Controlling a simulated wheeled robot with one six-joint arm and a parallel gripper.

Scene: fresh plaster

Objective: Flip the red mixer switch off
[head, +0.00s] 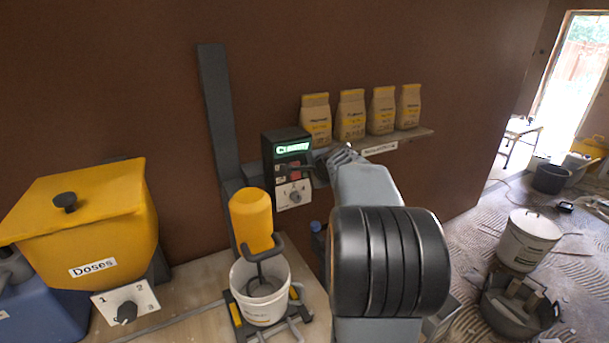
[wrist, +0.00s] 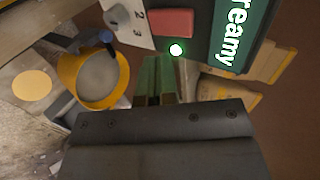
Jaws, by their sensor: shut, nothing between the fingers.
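The red mixer switch (head: 296,173) is on the dark control box (head: 285,136) below its lit green display. In the wrist view the red switch (wrist: 171,22) is a flat red block, with a glowing round light beside it and the display reading "reamy". My gripper (head: 318,165) is just right of the control box, its tips partly hidden by the box and my arm. The yellow mixer (head: 252,220) hangs over a white bucket (head: 262,305).
A white dial plate (head: 294,196) sits under the switch. A shelf (head: 412,134) with several paper bags is to the right. A yellow hopper (head: 110,235) labelled "Doses" and a numbered dial (head: 126,311) stand at left. Buckets (head: 524,240) stand on the floor at right.

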